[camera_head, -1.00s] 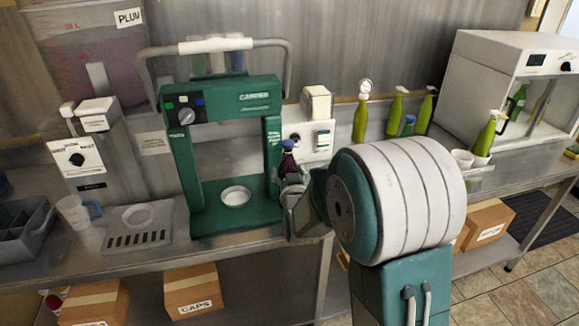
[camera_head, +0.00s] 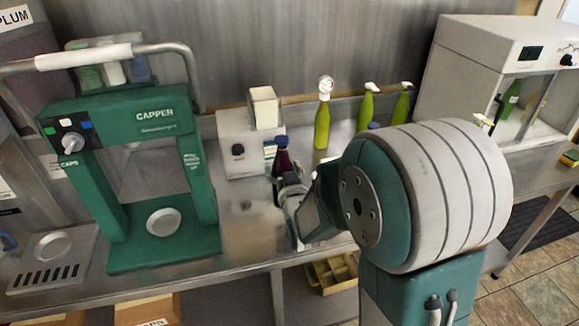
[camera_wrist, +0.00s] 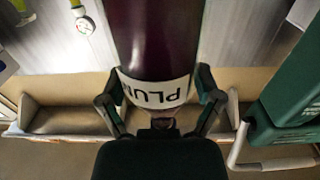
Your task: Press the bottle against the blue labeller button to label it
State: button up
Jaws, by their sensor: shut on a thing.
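My gripper (camera_head: 290,190) is shut on a dark red bottle (camera_head: 283,167) with a dark blue cap and holds it upright over the bench. In the wrist view, the bottle (camera_wrist: 155,40) stands between my two fingers (camera_wrist: 158,108). A white label (camera_wrist: 155,88) on it shows upside-down letters starting "PLU". A pale grey box (camera_head: 236,150) with a black knob, seemingly the labeller, stands just behind and left of the bottle. The bottle hides part of its right side. I cannot make out a blue button, nor tell whether bottle and box touch.
The green capper (camera_head: 160,215) stands to the left. Several green bottles (camera_head: 322,125) stand behind my arm, and a white cabinet (camera_head: 500,70) is at the right. The bench (camera_head: 240,235) is clear between capper and gripper. A yellow tray (camera_head: 330,275) lies below.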

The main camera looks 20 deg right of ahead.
jog(key=shift+w+a, duration=0.2)
jog(key=shift+w, duration=0.45)
jog(key=shift+w+a, duration=0.2)
jog(key=shift+w, duration=0.4)
jog(key=w+d, duration=0.2)
jog(key=w, duration=0.1)
jog(key=shift+w, duration=0.1)
jog(key=w, duration=0.2)
jog(key=w+a, duration=0.1)
jog(key=w, duration=0.1)
jog(key=shift+w, duration=0.35)
jog(key=shift+w+a+r, duration=0.1)
jog(key=shift+w+a, duration=0.05)
jog(key=shift+w, duration=0.65)
